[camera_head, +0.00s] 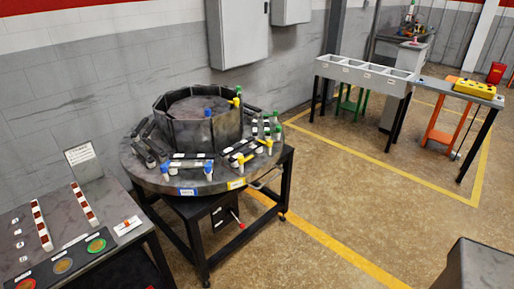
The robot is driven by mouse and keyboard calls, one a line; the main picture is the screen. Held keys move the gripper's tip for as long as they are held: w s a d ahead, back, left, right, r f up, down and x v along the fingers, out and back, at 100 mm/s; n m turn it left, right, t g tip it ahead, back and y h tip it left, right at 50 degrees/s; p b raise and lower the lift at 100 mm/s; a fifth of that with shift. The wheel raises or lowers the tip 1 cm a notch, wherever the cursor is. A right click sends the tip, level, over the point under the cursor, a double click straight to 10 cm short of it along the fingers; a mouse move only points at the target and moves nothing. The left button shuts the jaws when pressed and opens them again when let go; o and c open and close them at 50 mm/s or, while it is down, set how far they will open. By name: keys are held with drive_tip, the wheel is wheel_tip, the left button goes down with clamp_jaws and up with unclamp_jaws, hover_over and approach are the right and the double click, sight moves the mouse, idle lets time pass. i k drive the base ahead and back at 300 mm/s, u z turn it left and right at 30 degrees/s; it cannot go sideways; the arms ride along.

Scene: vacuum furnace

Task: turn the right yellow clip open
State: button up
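The furnace (195,130) stands on a round dark table, with an open-topped ring of dark panels at its middle. Two yellow clips show on the table's front right: the right yellow clip (266,142) and the left yellow clip (240,158), each by a white cylinder. Another yellow piece (237,100) is higher, at the ring's right rim. The clips are too small to tell whether they are open or closed. My gripper is not in view.
Blue clips (208,167) and green clips (277,129) sit on the same table. A bench (20,225) with coloured discs is at the lower left. A grey bin stand (365,75) is at the back right. Floor right of the round table is clear. A dark block (482,268) fills the lower right corner.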

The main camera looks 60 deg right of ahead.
sight(269, 143)
drive_tip(key=u, duration=0.2)
drive_tip(key=k, duration=1.85)
drive_tip(key=z, duration=0.55)
drive_tip(key=i, duration=1)
drive_tip(key=u, duration=0.1)
